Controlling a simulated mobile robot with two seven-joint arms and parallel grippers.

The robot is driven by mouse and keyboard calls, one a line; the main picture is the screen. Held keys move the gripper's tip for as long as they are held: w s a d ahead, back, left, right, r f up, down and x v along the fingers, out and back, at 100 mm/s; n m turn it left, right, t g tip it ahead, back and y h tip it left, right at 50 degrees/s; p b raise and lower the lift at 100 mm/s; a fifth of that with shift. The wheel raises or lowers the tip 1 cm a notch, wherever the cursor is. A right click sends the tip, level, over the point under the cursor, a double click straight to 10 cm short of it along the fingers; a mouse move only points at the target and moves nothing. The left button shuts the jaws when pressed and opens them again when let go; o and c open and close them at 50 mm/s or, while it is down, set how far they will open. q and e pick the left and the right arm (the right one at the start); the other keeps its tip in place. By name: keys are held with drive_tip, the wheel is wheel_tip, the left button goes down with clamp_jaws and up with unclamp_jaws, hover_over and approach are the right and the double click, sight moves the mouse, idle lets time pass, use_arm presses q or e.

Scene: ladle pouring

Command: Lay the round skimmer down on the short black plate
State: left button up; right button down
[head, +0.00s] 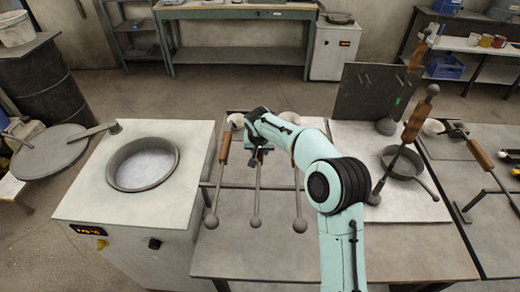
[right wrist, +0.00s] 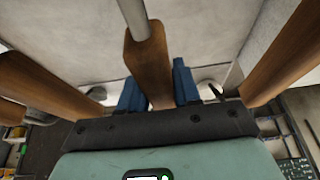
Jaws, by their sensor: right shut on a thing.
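My right gripper (head: 258,148) is over the rack at the middle of the table, its fingers mostly hidden by the arm in the head view. In the right wrist view its blue fingers (right wrist: 158,88) are shut on the wooden handle (right wrist: 150,65) of the middle tool. That tool's grey rod (head: 257,190) runs down to a ball end; its head is hidden, so I cannot tell whether it is the round skimmer. Similar tools hang beside it, left (head: 225,148) and right (head: 297,190). I cannot clearly make out the short black plate. My left gripper is not in view.
A white furnace (head: 85,205) with a round pot (head: 142,164) stands at left. A dark upright panel (head: 375,95) stands behind a pan (head: 403,163) and leaning tools at right. The table's front (head: 250,258) is clear.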

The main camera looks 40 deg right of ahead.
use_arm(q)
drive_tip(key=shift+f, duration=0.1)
use_arm(e)
drive_tip(key=c, duration=0.7)
unclamp_jaws()
drive_tip(key=shift+f, duration=0.25)
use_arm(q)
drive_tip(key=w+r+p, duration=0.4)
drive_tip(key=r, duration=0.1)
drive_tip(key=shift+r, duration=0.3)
use_arm(e)
drive_tip(key=v, duration=0.6)
drive_tip(key=w+d+v, duration=0.1)
drive_tip(key=v, duration=0.6)
drive_tip(key=w+r+v, duration=0.1)
drive_tip(key=v, duration=0.6)
drive_tip(key=shift+d+r, duration=0.1)
drive_tip(key=shift+d, duration=0.15)
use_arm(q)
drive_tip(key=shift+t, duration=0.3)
use_arm(e)
drive_tip(key=shift+s, duration=0.15)
